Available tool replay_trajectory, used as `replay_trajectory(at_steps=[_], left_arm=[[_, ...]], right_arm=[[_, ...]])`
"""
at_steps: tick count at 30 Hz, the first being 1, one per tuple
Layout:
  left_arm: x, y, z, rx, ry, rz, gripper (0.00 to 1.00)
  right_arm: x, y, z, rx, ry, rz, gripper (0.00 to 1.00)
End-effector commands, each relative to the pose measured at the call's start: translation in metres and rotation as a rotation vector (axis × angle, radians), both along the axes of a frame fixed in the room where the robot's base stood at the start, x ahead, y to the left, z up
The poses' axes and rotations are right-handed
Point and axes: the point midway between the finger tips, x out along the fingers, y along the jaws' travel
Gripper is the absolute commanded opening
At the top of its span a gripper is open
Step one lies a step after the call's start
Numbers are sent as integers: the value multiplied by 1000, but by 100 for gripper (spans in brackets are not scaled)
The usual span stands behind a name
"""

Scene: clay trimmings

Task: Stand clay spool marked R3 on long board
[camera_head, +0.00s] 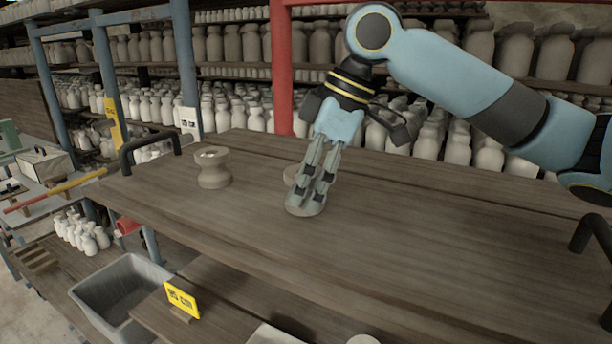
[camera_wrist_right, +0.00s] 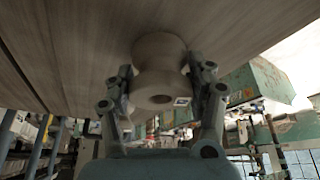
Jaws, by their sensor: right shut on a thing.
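The long board (camera_head: 420,220) is a wide brown wooden surface with dark handles at its ends. My right gripper (camera_head: 308,196) points down over its middle and is shut on a pale clay spool (camera_head: 291,209). The fingers hide much of this spool. In the right wrist view the spool (camera_wrist_right: 158,52) sits between the two fingers of my right gripper (camera_wrist_right: 165,90), its flange close to the wood; I cannot tell whether it touches. My left gripper is not in view.
Another clay spool (camera_head: 212,170) stands upright on the board to the left. A black handle (camera_head: 150,148) rises at the board's left end. A grey bin (camera_head: 122,290) and yellow sign (camera_head: 181,300) are below the front edge. The board's right half is clear.

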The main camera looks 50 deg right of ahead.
Motion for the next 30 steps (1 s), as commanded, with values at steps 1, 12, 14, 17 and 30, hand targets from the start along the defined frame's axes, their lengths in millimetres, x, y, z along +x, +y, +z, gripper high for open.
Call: replay_trajectory(at_steps=[1, 12, 14, 17, 30], left_arm=[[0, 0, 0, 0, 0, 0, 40], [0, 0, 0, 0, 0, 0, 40], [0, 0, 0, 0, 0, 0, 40], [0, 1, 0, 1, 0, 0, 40], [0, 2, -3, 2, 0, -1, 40]], right_arm=[[0, 0, 0, 0, -2, 1, 13], [0, 0, -2, -1, -2, -1, 67], [0, 0, -2, -1, -2, -1, 75], [0, 0, -2, -1, -2, -1, 80], [-3, -7, 14, -8, -5, 1, 80]])
